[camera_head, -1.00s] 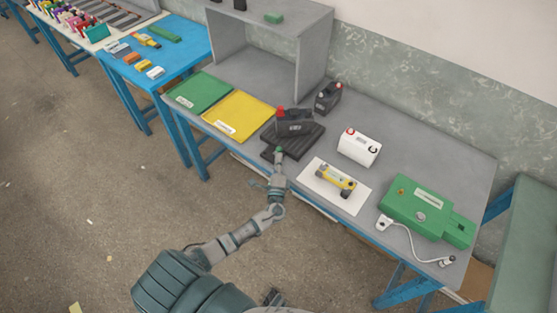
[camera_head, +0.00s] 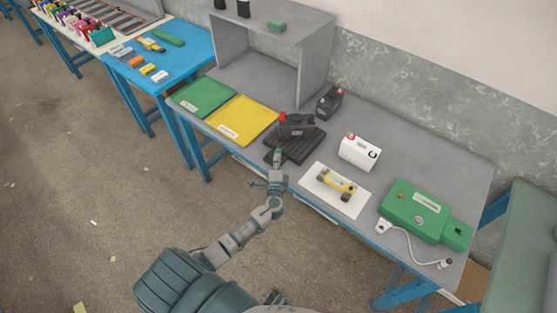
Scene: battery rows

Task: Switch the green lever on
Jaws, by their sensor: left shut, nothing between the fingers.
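My left gripper (camera_head: 277,161) reaches up from the bottom to the front edge of a dark ribbed base (camera_head: 304,150) on the grey table. It is shut and empty. A small green piece (camera_head: 278,151) shows right at its fingertips. This may be the green lever, but it is too small to tell its position or whether the fingers touch it. A dark battery (camera_head: 298,128) with a red cap stands on the base just behind. My right gripper is not in view.
A yellow tray (camera_head: 243,119) and a green tray (camera_head: 203,96) lie to the left. To the right are a white battery (camera_head: 359,152), a yellow device (camera_head: 338,180) on a white sheet and a green box (camera_head: 413,211) with a cable. A grey shelf (camera_head: 318,62) stands behind.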

